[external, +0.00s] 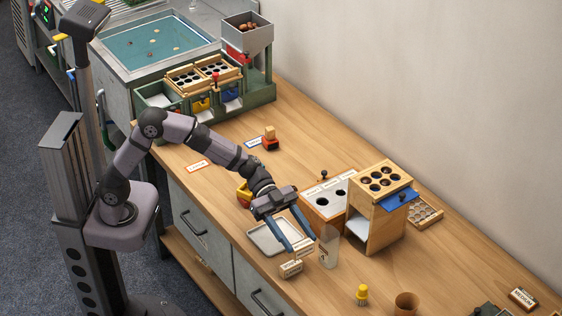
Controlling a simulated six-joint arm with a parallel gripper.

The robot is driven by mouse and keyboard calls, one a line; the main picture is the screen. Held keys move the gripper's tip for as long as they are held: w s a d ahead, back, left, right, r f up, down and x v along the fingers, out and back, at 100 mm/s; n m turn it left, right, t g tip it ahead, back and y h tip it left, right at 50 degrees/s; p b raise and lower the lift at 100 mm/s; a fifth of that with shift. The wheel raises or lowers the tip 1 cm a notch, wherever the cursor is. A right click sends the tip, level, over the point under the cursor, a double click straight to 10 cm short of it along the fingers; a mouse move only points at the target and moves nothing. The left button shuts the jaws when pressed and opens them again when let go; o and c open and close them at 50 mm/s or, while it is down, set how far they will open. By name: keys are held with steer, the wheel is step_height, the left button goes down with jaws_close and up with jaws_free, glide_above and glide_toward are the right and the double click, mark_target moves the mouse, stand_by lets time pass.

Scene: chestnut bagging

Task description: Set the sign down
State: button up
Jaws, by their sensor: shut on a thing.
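My gripper (302,246) reaches down over the front middle of the bench with its two blue fingers. It is shut on a small pale sign (304,248) with dark lettering too small to read. The held sign is just right of a metal tray (262,238) and left of a clear bag (328,250). A second small wooden sign (291,268) stands on the bench just in front of it. I cannot tell whether the held sign touches the bench.
A wooden box with two holes (326,212) and a taller wooden stand with a blue slide (372,240) are behind. A yellow-capped bottle (361,295) and brown cup (405,304) stand front right. A "MEDIUM" sign (523,298) is far right.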

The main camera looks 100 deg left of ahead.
steer(key=w+a+f+p+v, duration=0.1)
steer(key=p+v, duration=0.7)
steer(key=p, duration=0.3)
steer(key=s+a+r+m+g+h+p, duration=0.1)
steer(key=s+a+r+p, duration=0.2)
steer(key=s+r+p, duration=0.9)
steer(key=s+a+r+p, duration=0.35)
steer(key=s+p, duration=0.35)
steer(key=p, duration=1.1)
steer(key=f+b, duration=0.1)
steer(key=b, duration=0.1)
steer(key=f+b, duration=0.1)
steer(key=f, duration=0.1)
steer(key=d+f+b, duration=0.1)
steer(key=b, duration=0.1)
steer(key=shift+f+b, duration=0.3)
steer(key=shift+f, duration=0.05)
